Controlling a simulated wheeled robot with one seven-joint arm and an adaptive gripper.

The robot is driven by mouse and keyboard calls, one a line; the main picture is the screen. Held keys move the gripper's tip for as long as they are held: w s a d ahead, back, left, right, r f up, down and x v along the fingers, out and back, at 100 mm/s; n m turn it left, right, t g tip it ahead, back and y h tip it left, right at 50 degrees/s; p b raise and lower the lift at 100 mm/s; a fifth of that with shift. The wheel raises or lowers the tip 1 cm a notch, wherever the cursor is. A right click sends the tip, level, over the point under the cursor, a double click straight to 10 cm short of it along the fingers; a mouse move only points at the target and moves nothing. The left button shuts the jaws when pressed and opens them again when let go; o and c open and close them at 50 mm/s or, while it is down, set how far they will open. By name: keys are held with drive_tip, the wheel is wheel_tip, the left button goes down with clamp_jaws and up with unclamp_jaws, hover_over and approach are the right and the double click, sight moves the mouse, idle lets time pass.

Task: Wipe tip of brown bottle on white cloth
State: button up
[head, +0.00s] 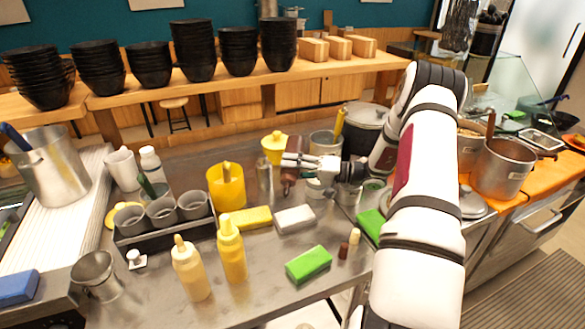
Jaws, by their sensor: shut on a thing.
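The brown bottle (291,180) is in the head view near the middle of the steel counter. My gripper (293,161) reaches in from the right and is shut on the bottle's upper part. The bottle looks roughly upright; its tip is hard to make out, and I cannot tell whether its base touches the counter. A pale folded block that looks like the white cloth (295,219) lies flat on the counter, in front of the bottle and apart from it.
A yellow sponge (248,218) lies left of the cloth and a green sponge (308,264) in front. Yellow squeeze bottles (232,252) stand front left. A yellow container (226,187) and a rack of grey cups (163,213) stand left. Metal pots (503,165) stand right.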

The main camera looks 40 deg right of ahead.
sight(289, 185)
drive_tip(key=shift+s+a+r+n, duration=0.15)
drive_tip(key=shift+r+n, duration=0.1)
drive_tip(key=shift+n, duration=0.45)
drive_tip(key=shift+s+n, duration=0.2)
drive_tip(key=shift+n, duration=0.3)
drive_tip(key=s+d+f+n, duration=0.1)
drive_tip(key=s+d+n, duration=0.1)
drive_tip(key=s+n, duration=0.35)
drive_tip(key=shift+n, duration=0.65)
drive_tip(key=shift+w+a+f+p, duration=0.1)
drive_tip(key=shift+w+a+p, duration=0.3)
drive_tip(key=shift+a, duration=0.5)
drive_tip(key=shift+w+a+p, duration=0.25)
drive_tip(key=shift+w+a, duration=0.35)
drive_tip(key=shift+a, duration=0.25)
drive_tip(key=shift+w+a+f+p, duration=0.1)
drive_tip(key=shift+w+a+p, duration=0.3)
drive_tip(key=shift+a, duration=0.5)
drive_tip(key=shift+w, duration=0.1)
drive_tip(key=shift+f+b, duration=0.55)
drive_tip(key=shift+f, duration=0.4)
drive_tip(key=shift+s+d+b, duration=0.2)
drive_tip(key=shift+s+d, duration=0.05)
drive_tip(key=shift+d, duration=0.6)
drive_tip(key=shift+s+d+b, duration=0.25)
drive_tip(key=shift+d, duration=0.6)
drive_tip(key=shift+s+d+b, duration=0.2)
drive_tip(key=shift+s+d, duration=0.05)
drive_tip(key=shift+d, duration=0.6)
drive_tip(key=shift+c, duration=0.3)
